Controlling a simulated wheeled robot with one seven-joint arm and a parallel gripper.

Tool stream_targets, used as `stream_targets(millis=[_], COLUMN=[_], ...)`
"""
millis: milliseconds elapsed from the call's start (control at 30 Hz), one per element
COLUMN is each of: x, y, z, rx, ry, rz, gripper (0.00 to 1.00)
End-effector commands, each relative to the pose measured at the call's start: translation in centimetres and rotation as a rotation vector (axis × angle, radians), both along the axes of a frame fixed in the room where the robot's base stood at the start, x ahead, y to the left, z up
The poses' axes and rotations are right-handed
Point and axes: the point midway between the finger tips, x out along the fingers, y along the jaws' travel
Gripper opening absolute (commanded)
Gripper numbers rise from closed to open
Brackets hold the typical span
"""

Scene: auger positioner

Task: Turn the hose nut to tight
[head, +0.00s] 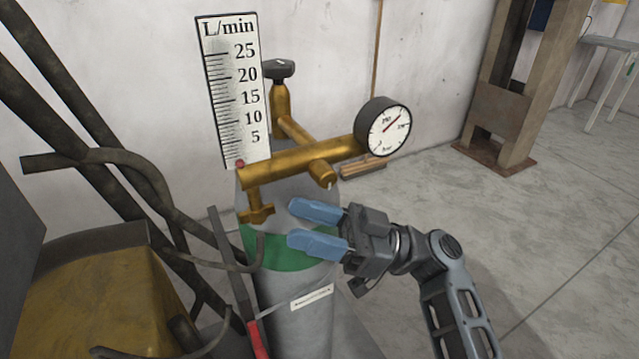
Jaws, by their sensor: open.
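The brass hose nut (257,215), a small piece with wing-like sides, sits at the lower end of a short brass outlet under the regulator body (290,163). The regulator is in front of the top of a grey gas cylinder (312,325) with a green band. My gripper (293,224) is open and empty. Its two blue fingers point left towards the nut, with a gap in the picture between fingertips and nut. I cannot tell their difference in depth. Whether the nut is loose or tight cannot be told from this view.
A round pressure gauge (390,128) sits at the regulator's right end, above my gripper. A tall L/min flow scale (234,90) rises at its left. Dark bars and curved hoses (110,160) crowd the left side. Floor (480,220) on the right is clear.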

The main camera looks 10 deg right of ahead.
Motion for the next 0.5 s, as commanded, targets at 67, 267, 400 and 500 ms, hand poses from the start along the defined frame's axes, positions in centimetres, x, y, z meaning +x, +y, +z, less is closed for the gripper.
stream_targets(millis=[67,267,400,500], x=[-0.4,-0.1,0.3,0.5], y=[0.9,2.7,4.7,6.1], z=[0.1,0.9,1.8,2.3], rx=[-0.002,-0.002,-0.001,-0.002], ry=[-0.002,-0.004,-0.002,-0.002], rz=[0.001,-0.001,0.0,0.0], gripper=[0.51,0.51,0.51,0.51])
